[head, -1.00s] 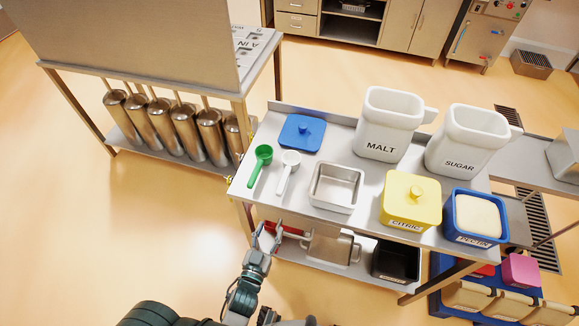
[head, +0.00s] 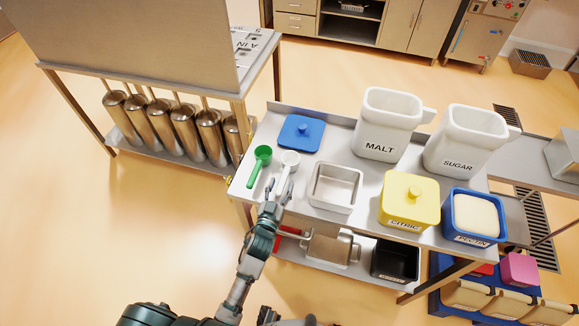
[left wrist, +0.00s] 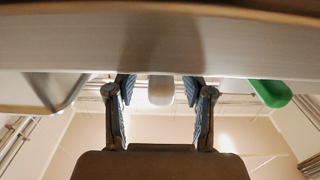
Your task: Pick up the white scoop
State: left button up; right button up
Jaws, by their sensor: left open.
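The white scoop (head: 290,158) lies on the steel table (head: 330,220), bowl toward the back and handle toward the front edge. My left gripper (head: 280,187) is open at the front of the table, its fingers at the scoop's handle, which they partly hide in the head view. In the left wrist view, the white scoop (left wrist: 160,90) shows between the two parted fingers (left wrist: 160,95), with a gap on each side. My right gripper is not in view.
A green scoop (head: 261,155) lies close to the left. A steel pan (head: 335,187) stands close to the right. A blue lid (head: 300,132) lies behind. White MALT (head: 385,125) and SUGAR (head: 465,142) bins, a yellow CITRIC tub (head: 410,202) and a blue tub (head: 475,236) stand farther right.

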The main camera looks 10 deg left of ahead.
pick_arm(q)
jog(key=w, duration=0.2)
jog(key=shift+w, duration=0.3)
jog(key=shift+s, duration=0.1)
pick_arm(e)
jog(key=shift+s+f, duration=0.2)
pick_arm(q)
grip_shut()
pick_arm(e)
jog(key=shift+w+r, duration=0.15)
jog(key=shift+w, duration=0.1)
pick_arm(q)
jog(key=shift+r, duration=0.25)
notch_tip(320, 180, up, 10)
jog(key=shift+f+p, duration=0.25)
jog(key=shift+p, duration=0.8)
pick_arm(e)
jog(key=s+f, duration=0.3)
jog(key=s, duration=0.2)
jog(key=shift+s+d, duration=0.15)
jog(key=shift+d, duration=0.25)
